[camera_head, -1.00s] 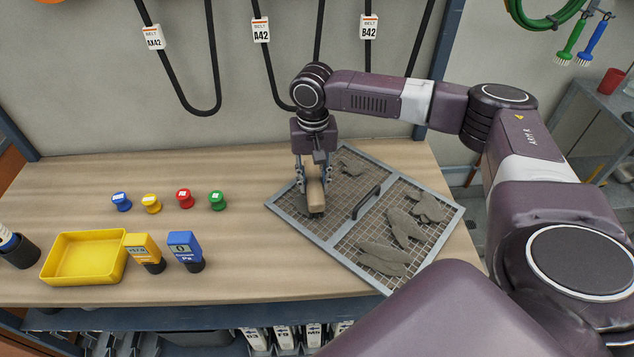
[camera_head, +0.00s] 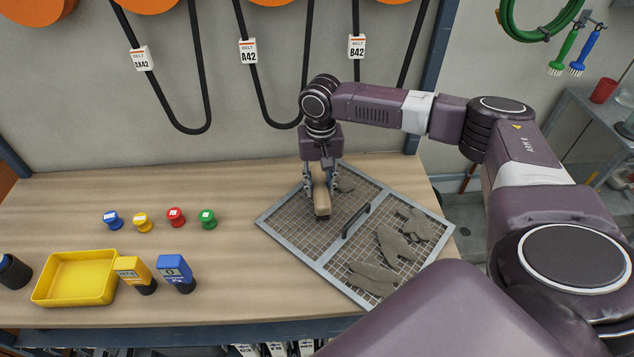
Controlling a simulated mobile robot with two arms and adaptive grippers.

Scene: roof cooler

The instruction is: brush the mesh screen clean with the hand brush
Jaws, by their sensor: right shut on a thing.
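The mesh screen (camera_head: 277,235) lies flat on the wooden workbench, a grey frame in two panels with a dark handle (camera_head: 356,220) on its middle bar. Grey dirt patches (camera_head: 393,245) lie mostly on its right panel. A smaller patch (camera_head: 345,185) shows at the far end of the left panel, partly behind the gripper. My right gripper (camera_head: 321,188) points down over the left panel, shut on the hand brush (camera_head: 322,203). The brush has a tan wooden block and dark bristles, low at the mesh; whether they touch is hard to tell. My left gripper is not in view.
Blue, yellow, red and green knobs (camera_head: 175,217) stand on the bench at left. A yellow tray (camera_head: 75,278) and two meters (camera_head: 175,272) sit nearer the front. Black belts (camera_head: 205,70) hang on the wall behind. The bench between knobs and screen is clear.

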